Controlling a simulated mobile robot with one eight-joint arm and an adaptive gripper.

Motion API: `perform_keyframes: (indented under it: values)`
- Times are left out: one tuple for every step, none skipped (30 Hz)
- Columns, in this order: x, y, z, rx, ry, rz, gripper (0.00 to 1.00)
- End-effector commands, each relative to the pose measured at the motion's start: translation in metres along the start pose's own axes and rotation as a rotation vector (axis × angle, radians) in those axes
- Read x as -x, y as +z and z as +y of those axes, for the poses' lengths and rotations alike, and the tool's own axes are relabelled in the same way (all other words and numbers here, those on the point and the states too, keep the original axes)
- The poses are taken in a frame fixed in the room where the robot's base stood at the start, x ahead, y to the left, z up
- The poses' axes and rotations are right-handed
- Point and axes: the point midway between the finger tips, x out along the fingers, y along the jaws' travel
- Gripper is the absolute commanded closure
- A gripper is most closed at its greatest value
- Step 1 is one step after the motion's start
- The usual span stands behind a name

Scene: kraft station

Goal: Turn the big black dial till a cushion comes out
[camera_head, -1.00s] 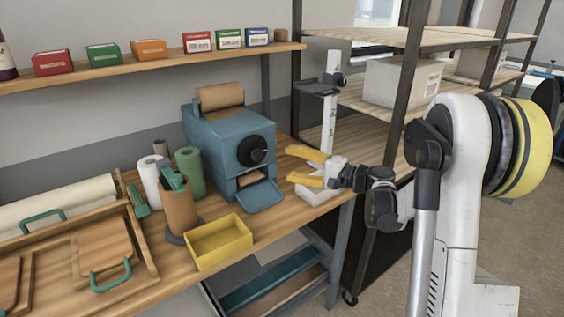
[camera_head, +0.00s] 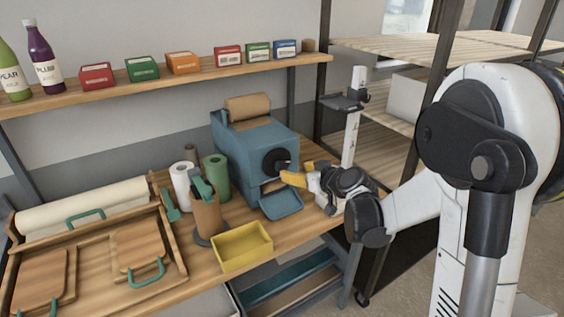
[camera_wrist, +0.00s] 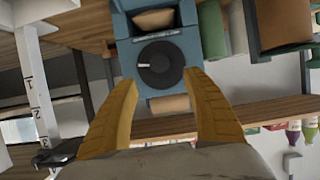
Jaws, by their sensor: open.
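The big black dial (camera_head: 276,161) is on the front of a blue machine (camera_head: 243,138) that carries a brown paper roll on top. In the wrist view the dial (camera_wrist: 160,64) shows face-on with a white mark pointing left. My gripper (camera_head: 294,173) has yellow fingers and is in front of the dial. In the wrist view the open fingers (camera_wrist: 163,82) stand on either side of the dial's lower part; I cannot tell whether they touch it. A brown paper piece (camera_wrist: 153,19) shows in the machine's outlet. The blue outlet tray (camera_head: 282,204) below looks empty.
A yellow bin (camera_head: 242,247) stands in front of the machine. Green and white rolls and a brown tape holder (camera_head: 206,214) are to its left. Wooden trays (camera_head: 90,262) fill the left bench.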

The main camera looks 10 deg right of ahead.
Motion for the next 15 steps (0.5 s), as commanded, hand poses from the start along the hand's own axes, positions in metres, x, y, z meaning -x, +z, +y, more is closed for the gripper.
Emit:
perform_keyframes:
  values:
    - [-0.008, 0.002, -0.001, 0.001, -0.002, 0.000, 0.42]
    - [-0.013, 0.003, -0.001, 0.000, -0.003, 0.000, 0.42]
    - [-0.021, 0.003, -0.001, 0.000, -0.004, 0.000, 0.42]
    - [-0.027, 0.004, -0.001, -0.001, -0.004, 0.000, 0.42]
    - [-0.033, 0.004, -0.001, -0.003, -0.003, 0.000, 0.42]
    - [-0.042, 0.004, -0.001, -0.003, -0.003, 0.000, 0.42]
    - [-0.048, 0.004, -0.001, -0.002, -0.004, 0.000, 0.42]
    - [-0.054, 0.004, -0.001, -0.002, -0.004, 0.000, 0.42]
    - [-0.062, 0.004, -0.001, -0.004, -0.004, 0.000, 0.42]
    - [-0.068, 0.004, -0.001, -0.005, -0.004, 0.000, 0.42]
    - [-0.073, 0.004, -0.001, -0.005, -0.004, 0.000, 0.42]
    - [-0.079, 0.003, -0.001, -0.004, -0.004, 0.000, 0.42]
    - [-0.083, 0.003, -0.001, -0.004, -0.004, 0.000, 0.42]
    - [-0.087, 0.003, -0.001, -0.005, -0.004, 0.000, 0.42]
    - [-0.092, 0.003, -0.001, -0.005, -0.003, 0.000, 0.42]
